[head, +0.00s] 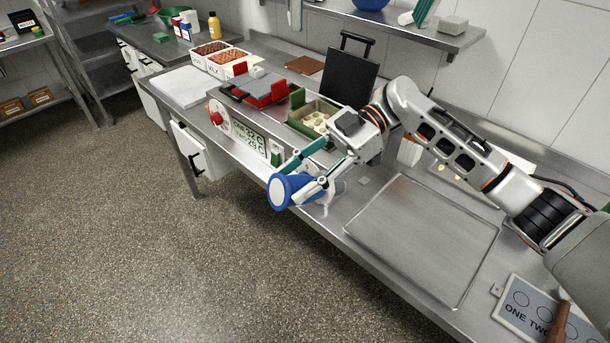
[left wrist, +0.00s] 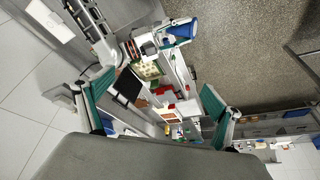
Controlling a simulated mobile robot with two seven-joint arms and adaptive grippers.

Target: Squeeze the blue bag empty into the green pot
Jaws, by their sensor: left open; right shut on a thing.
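The blue bag (head: 283,192) is a wide-mouthed blue cone. My right gripper (head: 311,175), with teal fingers, is shut on it and holds it tilted beyond the counter's front edge. The bag also shows in the left wrist view (left wrist: 183,29). A green-ended box with pale round pieces inside (head: 303,126) stands on the counter behind the right gripper; it looks like the green pot. It also shows in the left wrist view (left wrist: 148,71). The bag is apart from it. My left gripper (left wrist: 147,88) is open and empty, its teal fingers spread wide.
A red press (head: 265,88) stands left of the green-ended box, with a dark upright panel (head: 348,78) behind it. A bare metal tray (head: 422,238) lies right of the bag. A marked board (head: 540,312) lies at the lower right. Open floor lies in front of the counter.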

